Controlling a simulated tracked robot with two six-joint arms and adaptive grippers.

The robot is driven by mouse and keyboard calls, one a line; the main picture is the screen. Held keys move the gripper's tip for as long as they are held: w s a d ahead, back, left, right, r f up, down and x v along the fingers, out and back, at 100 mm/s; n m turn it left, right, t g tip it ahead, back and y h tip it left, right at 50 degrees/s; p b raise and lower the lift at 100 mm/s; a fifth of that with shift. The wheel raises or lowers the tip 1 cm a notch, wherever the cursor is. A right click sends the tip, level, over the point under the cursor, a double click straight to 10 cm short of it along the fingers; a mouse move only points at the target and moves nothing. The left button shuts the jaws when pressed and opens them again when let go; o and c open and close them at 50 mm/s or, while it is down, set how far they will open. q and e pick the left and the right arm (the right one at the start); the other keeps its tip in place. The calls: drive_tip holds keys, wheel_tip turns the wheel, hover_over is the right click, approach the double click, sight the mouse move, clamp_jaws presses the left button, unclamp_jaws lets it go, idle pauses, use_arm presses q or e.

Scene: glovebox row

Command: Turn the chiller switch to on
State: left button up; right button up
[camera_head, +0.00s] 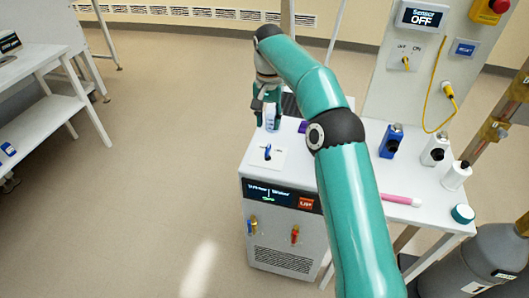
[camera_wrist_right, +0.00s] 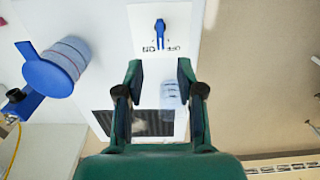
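The chiller (camera_head: 283,240) is a white cabinet with a dark front display. Its switch (camera_head: 267,152) is a blue knob on a white plate on the top. In the right wrist view the knob (camera_wrist_right: 160,32) stands at the top centre, with its narrow handle along the picture's vertical and ON and OFF lettering below it. I cannot tell which mark it points to. My right gripper (camera_head: 266,112) is above the chiller top, behind the switch and apart from it. In the right wrist view its fingers (camera_wrist_right: 160,75) are spread with nothing gripped. My left gripper is out of view.
A pale bluish container (camera_wrist_right: 171,95) with markings stands near the fingers, beside a dark panel (camera_wrist_right: 102,122). A larger blue-fitted cylinder (camera_wrist_right: 68,62) is at left. Blue (camera_head: 391,140) and white bottles (camera_head: 435,150) stand on the right table. The wall sensor display (camera_head: 422,17) reads OFF.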

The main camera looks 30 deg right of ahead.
sight(268, 148)
wheel_tip(268, 148, down, 10)
drive_tip(key=shift+f+b, duration=0.15)
drive_tip(key=shift+b, duration=0.2)
